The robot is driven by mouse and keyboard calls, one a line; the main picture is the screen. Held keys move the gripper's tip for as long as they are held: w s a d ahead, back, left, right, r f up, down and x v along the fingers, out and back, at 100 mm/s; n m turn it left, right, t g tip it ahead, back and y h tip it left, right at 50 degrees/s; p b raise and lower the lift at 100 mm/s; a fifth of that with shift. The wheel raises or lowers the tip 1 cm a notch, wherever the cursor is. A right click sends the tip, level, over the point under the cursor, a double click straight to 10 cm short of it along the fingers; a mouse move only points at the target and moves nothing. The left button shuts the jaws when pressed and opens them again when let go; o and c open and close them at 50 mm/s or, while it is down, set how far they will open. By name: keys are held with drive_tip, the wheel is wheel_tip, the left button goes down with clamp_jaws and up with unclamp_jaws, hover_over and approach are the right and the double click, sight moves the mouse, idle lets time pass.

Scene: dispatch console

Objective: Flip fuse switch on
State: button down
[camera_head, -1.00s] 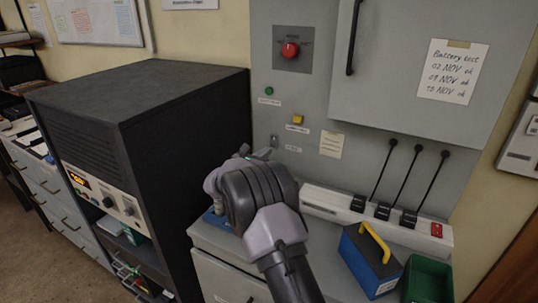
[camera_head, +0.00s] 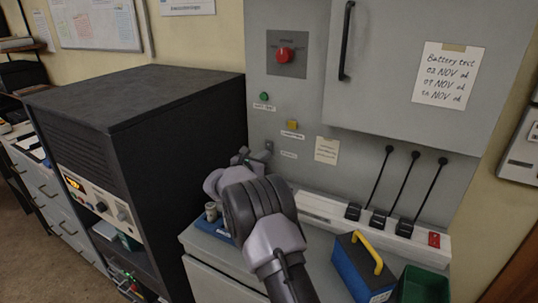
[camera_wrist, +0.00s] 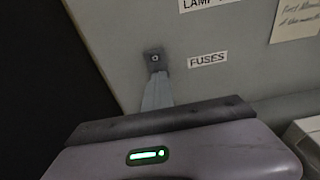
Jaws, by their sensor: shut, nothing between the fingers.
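The fuse switch (camera_head: 268,147) is a small grey plate on the grey panel, left of the FUSES label (camera_wrist: 208,59). In the wrist view the switch (camera_wrist: 155,57) is a dark square plate with a small round part at its centre. My gripper (camera_wrist: 158,78) is shut and empty. Its narrow grey fingers point up at the switch, with the tips at the plate's lower edge; I cannot tell whether they touch. The fingers hide what lies behind them, and the lever's position is unclear. In the head view my gripper (camera_head: 243,157) is just left of the switch.
A red knob (camera_head: 285,55), green lamp (camera_head: 264,96) and yellow button (camera_head: 292,125) sit higher on the panel. A dark cabinet (camera_head: 150,150) stands close on the left. A white power strip (camera_head: 320,208), blue box (camera_head: 360,270) and green bin (camera_head: 424,287) are to the right.

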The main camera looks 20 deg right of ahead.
drive_tip(key=p+v, duration=0.4)
drive_tip(key=v, duration=1.3)
drive_tip(key=shift+a+p, duration=0.2)
drive_tip(key=shift+p, duration=0.1)
drive_tip(key=shift+s, duration=0.1)
drive_tip(key=s+d+r+m+g+y, duration=0.1)
drive_tip(key=s+d+r+m+g, duration=0.2)
drive_tip(key=s+m, duration=0.45)
drive_tip(key=s+d+r+m+g+y, duration=0.2)
drive_tip(key=s+d+r+m+g, duration=0.25)
drive_tip(key=s, duration=0.55)
drive_tip(key=s+a+m+t+y, duration=0.1)
drive_tip(key=s+a+m+y, duration=0.5)
drive_tip(key=s, duration=0.5)
drive_tip(key=s+a+m+t+y, duration=0.2)
drive_tip(key=s+a+m+y, duration=0.4)
drive_tip(key=s+a+m, duration=0.5)
drive_tip(key=shift+s+r+m, duration=0.35)
drive_tip(key=shift+m, duration=0.15)
